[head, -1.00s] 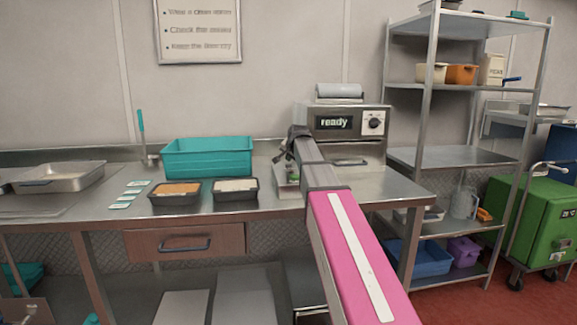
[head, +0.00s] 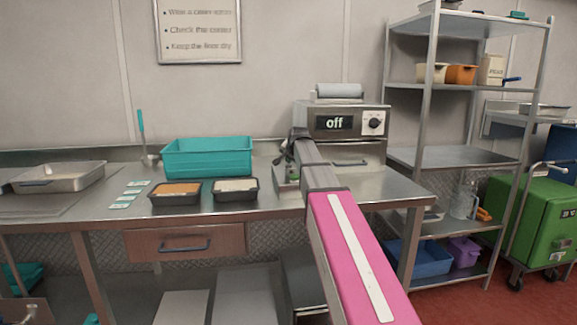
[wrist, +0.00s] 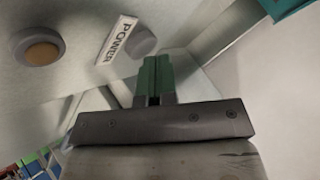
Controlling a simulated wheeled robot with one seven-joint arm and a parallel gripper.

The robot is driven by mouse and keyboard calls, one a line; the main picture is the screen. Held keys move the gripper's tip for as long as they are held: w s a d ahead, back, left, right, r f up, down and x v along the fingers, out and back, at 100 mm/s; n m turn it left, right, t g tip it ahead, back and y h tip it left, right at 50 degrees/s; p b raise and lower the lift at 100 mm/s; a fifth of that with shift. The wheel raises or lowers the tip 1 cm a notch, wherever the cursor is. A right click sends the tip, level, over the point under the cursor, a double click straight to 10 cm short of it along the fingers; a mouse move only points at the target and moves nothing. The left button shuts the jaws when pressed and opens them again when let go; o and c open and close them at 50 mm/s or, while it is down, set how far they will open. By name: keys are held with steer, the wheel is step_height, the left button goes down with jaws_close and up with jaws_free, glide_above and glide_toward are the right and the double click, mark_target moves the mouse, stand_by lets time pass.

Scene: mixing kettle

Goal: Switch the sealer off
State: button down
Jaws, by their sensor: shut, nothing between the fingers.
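The sealer (head: 347,145) is a steel box at the back right of the counter in the head view. Its display (head: 335,122) reads "off", and a round knob (head: 373,122) is beside it. In the wrist view, a POWER label (wrist: 117,40) lies on a pale metal face next to a grey round button (wrist: 141,43). A second, amber button (wrist: 38,50) is further left. My gripper (wrist: 154,62) is shut and empty, its green fingertips just by the grey button; I cannot tell whether they touch. My arm hides the sealer's left side in the head view.
A teal bin (head: 207,158) and two dark trays of food, one tan (head: 176,190) and one pale (head: 236,187), stand left of my arm. A steel shelf rack (head: 455,157) stands to the right. The counter right of my arm is mostly clear.

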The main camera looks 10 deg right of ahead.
mark_target(290, 165)
stand_by(0.4)
steer(key=shift+r, duration=0.85)
steer(key=shift+r, duration=2.45)
